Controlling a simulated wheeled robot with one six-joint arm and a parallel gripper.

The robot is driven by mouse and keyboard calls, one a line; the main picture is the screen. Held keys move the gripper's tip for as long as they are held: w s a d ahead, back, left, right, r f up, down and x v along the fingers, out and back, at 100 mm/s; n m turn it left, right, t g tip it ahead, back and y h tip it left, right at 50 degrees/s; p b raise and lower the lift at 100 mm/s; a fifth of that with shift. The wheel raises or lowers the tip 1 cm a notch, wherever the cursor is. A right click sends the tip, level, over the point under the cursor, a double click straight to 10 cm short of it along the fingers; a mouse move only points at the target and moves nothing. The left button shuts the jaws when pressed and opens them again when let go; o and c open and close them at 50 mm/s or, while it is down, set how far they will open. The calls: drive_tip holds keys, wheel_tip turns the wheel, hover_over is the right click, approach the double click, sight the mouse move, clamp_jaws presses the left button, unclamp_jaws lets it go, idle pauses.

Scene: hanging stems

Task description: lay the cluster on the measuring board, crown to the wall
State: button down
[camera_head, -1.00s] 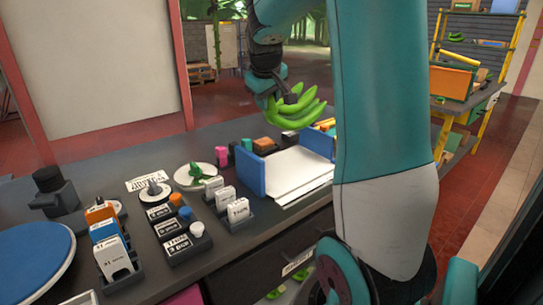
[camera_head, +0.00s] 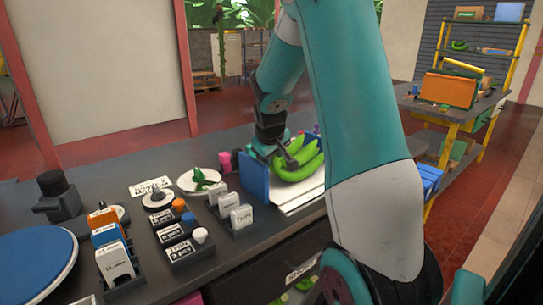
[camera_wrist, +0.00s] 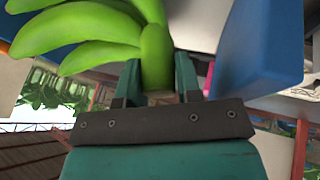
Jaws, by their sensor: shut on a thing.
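The green banana cluster (camera_head: 298,162) is low over the white measuring board (camera_head: 298,198), close to the blue wall (camera_head: 255,178) at the board's left end. My gripper (camera_head: 281,150) is shut on the cluster's crown. In the wrist view the crown (camera_wrist: 157,65) sits between my two fingers (camera_wrist: 158,82), with the banana fingers (camera_wrist: 85,30) spreading to the upper left. The blue wall (camera_wrist: 258,50) is beside the crown on the right, with a gap showing. I cannot tell whether the cluster touches the board. My arm hides the board's right part.
Left of the wall stand card holders (camera_head: 232,212), a white plate (camera_head: 199,181) with a green piece, and a pink cup (camera_head: 225,161). A blue round disc (camera_head: 35,250) is at the far left. A shelf cart (camera_head: 450,90) stands behind at right.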

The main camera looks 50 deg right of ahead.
drive_tip(key=c, duration=0.8)
unclamp_jaws()
